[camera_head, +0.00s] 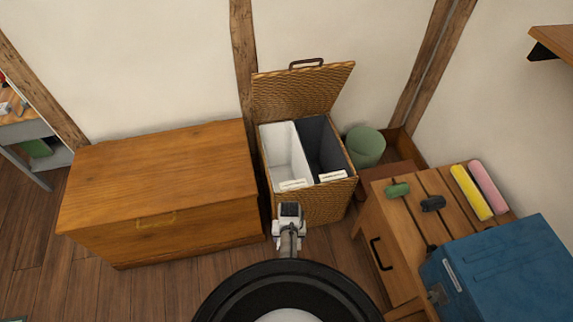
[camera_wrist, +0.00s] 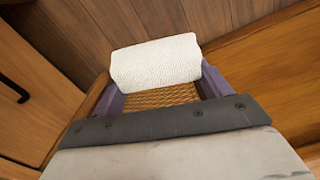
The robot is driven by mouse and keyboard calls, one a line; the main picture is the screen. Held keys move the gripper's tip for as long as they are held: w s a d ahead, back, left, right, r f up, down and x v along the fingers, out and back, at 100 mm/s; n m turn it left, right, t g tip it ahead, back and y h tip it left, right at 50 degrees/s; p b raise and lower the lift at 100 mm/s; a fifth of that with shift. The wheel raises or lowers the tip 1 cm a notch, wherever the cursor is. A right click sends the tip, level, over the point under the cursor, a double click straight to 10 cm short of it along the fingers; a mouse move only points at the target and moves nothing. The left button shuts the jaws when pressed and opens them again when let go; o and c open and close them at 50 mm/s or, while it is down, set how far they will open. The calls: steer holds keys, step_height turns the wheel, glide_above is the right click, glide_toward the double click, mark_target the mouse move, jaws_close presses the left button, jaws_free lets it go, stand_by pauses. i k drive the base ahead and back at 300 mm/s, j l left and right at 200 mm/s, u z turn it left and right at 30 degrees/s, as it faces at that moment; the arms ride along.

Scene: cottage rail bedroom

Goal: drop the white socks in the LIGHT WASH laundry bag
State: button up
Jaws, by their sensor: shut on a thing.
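A rolled pair of white socks (camera_wrist: 155,62) is held between the purple fingers of my gripper (camera_wrist: 160,82) in the wrist view. In the head view my arm's end (camera_head: 289,226) is in front of the wicker hamper (camera_head: 312,205), and the socks cannot be made out there. The hamper's lid is open. Inside are a white bag (camera_head: 284,150) on the left and a dark grey bag (camera_head: 322,145) on the right, side by side. Each has a pale tag at its front edge, too small to read. The wrist view shows wicker behind the socks, between my fingers.
A wooden chest (camera_head: 160,190) stands close left of the hamper. A green bin (camera_head: 365,146) is to its right. A slatted wooden table (camera_head: 400,215) at right carries a blue case (camera_head: 505,270) and yellow and pink rolls. Wooden floor (camera_head: 185,280) lies in front of the chest.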

mark_target(284, 176)
steer(key=i+l, duration=0.1)
steer(key=i, duration=0.75)
steer(key=i+j+z, duration=0.25)
steer(key=i+j, duration=0.25)
steer(key=j, duration=0.2)
